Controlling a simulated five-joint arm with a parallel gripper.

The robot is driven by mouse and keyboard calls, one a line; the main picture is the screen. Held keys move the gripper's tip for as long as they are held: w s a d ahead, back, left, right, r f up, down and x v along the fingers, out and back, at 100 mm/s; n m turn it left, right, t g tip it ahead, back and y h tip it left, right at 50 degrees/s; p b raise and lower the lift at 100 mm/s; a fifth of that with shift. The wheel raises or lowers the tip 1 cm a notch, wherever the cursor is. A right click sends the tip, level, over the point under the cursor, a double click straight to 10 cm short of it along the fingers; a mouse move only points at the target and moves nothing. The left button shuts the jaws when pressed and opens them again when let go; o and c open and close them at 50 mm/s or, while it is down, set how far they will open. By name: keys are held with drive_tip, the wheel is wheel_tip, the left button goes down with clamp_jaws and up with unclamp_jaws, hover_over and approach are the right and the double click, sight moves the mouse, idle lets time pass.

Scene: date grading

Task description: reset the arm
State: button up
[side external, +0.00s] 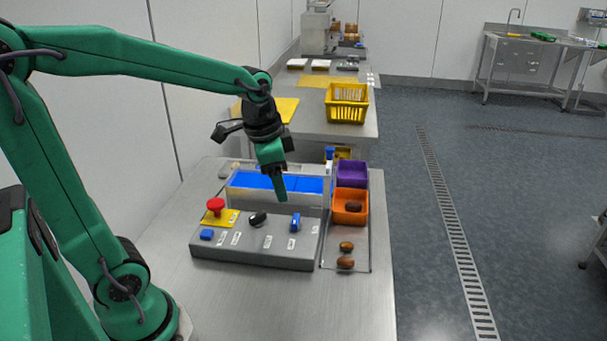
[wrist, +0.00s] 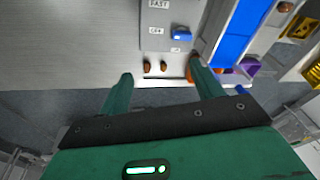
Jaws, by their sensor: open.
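My green gripper (side external: 281,192) hangs pointing down over the blue belt and the back edge of the grey control panel (side external: 255,257) in the side view. In the wrist view my gripper (wrist: 161,70) shows its two fingers spread apart, with nothing between them held. The panel carries a red mushroom button (side external: 215,206) on a yellow plate, a blue button (side external: 206,235), a black knob (side external: 258,219) and a blue switch (side external: 295,222). The blue switch also shows in the wrist view (wrist: 181,34).
A blue belt (side external: 250,181) runs behind the panel. At right stand a purple bin (side external: 352,171) and an orange bin (side external: 341,218) holding a date. Two brown dates (side external: 346,246) (side external: 345,263) lie in front of them. The front table top is clear.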

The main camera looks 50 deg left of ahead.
drive_tip(key=s+d+r+n+t, duration=0.1)
drive_tip(key=s+d+n, duration=0.1)
drive_tip(key=s, duration=0.3)
drive_tip(key=s+d+r+n+t, duration=0.1)
drive_tip(key=s+n+t, duration=0.1)
drive_tip(key=s, duration=0.3)
drive_tip(key=shift+s+d+r+n, duration=0.25)
drive_tip(key=shift+d+n, duration=0.1)
drive_tip(key=shift+n, duration=0.15)
